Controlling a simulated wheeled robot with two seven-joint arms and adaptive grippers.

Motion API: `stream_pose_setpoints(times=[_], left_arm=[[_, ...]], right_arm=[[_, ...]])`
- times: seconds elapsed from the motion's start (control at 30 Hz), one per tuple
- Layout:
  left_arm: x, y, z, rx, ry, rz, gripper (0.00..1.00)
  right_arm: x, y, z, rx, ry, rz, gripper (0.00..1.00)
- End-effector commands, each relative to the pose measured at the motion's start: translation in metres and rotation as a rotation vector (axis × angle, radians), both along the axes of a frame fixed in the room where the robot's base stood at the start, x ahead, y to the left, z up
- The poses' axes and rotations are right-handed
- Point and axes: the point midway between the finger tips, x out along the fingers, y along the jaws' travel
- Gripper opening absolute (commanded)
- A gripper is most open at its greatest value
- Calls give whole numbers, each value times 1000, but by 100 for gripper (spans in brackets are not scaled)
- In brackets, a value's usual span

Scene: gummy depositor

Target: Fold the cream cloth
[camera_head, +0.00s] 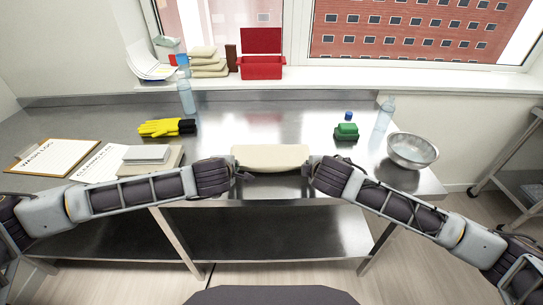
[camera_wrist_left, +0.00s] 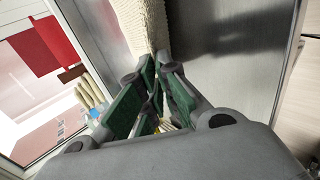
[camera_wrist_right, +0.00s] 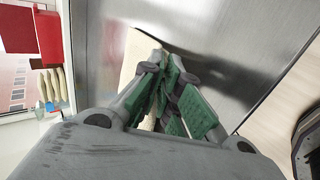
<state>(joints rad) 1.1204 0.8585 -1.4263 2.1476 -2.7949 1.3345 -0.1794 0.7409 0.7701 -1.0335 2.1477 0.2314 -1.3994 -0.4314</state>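The cream cloth (camera_head: 270,157) lies near the front edge of the metal table as a wide, low strip with rounded ends. Its textured surface also shows in the left wrist view (camera_wrist_left: 147,25) and in the right wrist view (camera_wrist_right: 132,55). My left gripper (camera_head: 240,172) is at the cloth's left end, its green-padded fingertips (camera_wrist_left: 162,62) closed together at the cloth. My right gripper (camera_head: 309,167) is at the right end, its fingertips (camera_wrist_right: 162,58) also closed at the cloth's edge. The fingers hide how much cloth is between them.
Left of the cloth are yellow gloves (camera_head: 165,127), a grey block on a folded item (camera_head: 146,155) and a clipboard (camera_head: 50,157). The table behind the cloth is clear.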

Motion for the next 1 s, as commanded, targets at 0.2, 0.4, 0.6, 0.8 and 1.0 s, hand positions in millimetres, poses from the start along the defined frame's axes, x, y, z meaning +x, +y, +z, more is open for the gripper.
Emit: stream_pose_setpoints(times=[0.2,0.4,0.6,0.8,1.0], left_arm=[[-1,0,-6,1,-34,-3,0],[-1,1,-9,-1,-53,-1,0],[-2,1,-10,-2,-59,-2,0],[-2,1,-10,-2,-59,-2,0],[-2,1,-10,-2,-59,-2,23]], right_arm=[[-1,0,-6,-2,-34,1,0],[-1,0,-9,-1,-55,1,0],[-2,0,-9,-1,-62,2,0],[-2,0,-9,-1,-62,2,0],[-1,0,-9,-1,-62,2,24]])
